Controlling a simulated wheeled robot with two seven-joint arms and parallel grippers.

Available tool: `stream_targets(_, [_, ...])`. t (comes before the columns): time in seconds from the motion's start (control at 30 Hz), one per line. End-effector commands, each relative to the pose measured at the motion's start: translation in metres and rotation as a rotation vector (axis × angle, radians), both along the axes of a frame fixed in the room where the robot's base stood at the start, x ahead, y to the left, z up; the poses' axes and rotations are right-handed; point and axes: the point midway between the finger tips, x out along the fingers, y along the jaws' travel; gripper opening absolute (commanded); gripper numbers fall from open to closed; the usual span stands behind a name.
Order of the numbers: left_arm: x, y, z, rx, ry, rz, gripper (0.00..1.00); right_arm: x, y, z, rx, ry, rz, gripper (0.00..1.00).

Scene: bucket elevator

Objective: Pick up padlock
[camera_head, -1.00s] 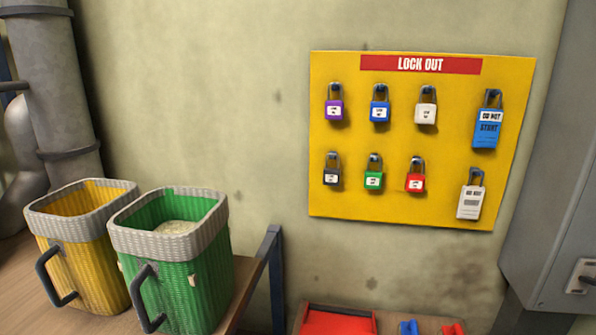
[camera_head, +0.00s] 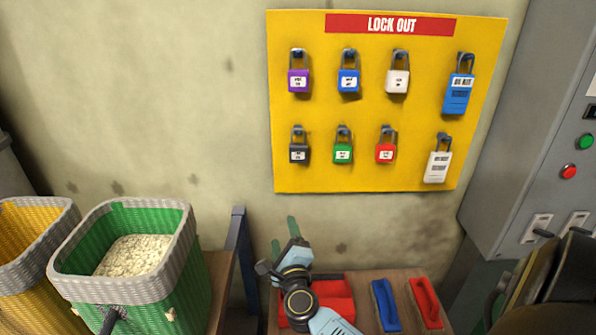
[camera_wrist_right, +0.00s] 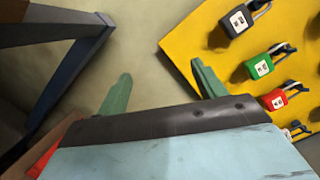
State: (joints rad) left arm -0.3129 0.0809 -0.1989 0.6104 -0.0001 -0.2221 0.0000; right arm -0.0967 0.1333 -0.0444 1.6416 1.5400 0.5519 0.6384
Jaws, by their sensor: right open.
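Several padlocks hang on hooks on the yellow LOCK OUT board (camera_head: 400,110). The top row has a purple padlock (camera_head: 298,81), a blue padlock (camera_head: 348,81) and a white padlock (camera_head: 398,81). The lower row has a black padlock (camera_head: 299,153), a green padlock (camera_head: 343,153) and a red padlock (camera_head: 386,153). My right gripper (camera_head: 284,236) is below the board's lower left corner, apart from all padlocks. In the right wrist view its green fingers (camera_wrist_right: 160,85) are spread and empty. The black padlock (camera_wrist_right: 238,20), green padlock (camera_wrist_right: 260,66) and red padlock (camera_wrist_right: 275,99) show there too. My left gripper is not visible.
Blue (camera_head: 460,95) and white (camera_head: 438,165) tags hang at the board's right. A grey cabinet (camera_head: 510,130) stands right. A green basket (camera_head: 185,275) with pale grain and a yellow basket (camera_head: 30,240) stand left. Red and blue items (camera_head: 385,305) lie on a bench below.

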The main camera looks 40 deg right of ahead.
Motion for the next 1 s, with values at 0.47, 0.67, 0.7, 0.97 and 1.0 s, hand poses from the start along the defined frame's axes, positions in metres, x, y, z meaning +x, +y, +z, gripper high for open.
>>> stream_targets(0.47, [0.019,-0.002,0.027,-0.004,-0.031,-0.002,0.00,-0.013,-0.043,0.170,0.911,-0.565,-0.157,0.69])
stream_targets(0.67, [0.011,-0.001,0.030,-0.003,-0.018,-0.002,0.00,0.010,-0.063,0.173,0.927,-0.572,-0.159,0.69])
stream_targets(0.7, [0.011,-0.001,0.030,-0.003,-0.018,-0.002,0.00,0.016,-0.068,0.173,0.928,-0.571,-0.158,0.69])
stream_targets(0.97, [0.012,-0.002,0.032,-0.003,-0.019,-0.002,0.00,0.045,-0.091,0.171,0.927,-0.568,-0.157,0.69])
stream_targets(1.0, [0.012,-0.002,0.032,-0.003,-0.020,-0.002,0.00,0.047,-0.093,0.171,0.928,-0.569,-0.156,0.69])
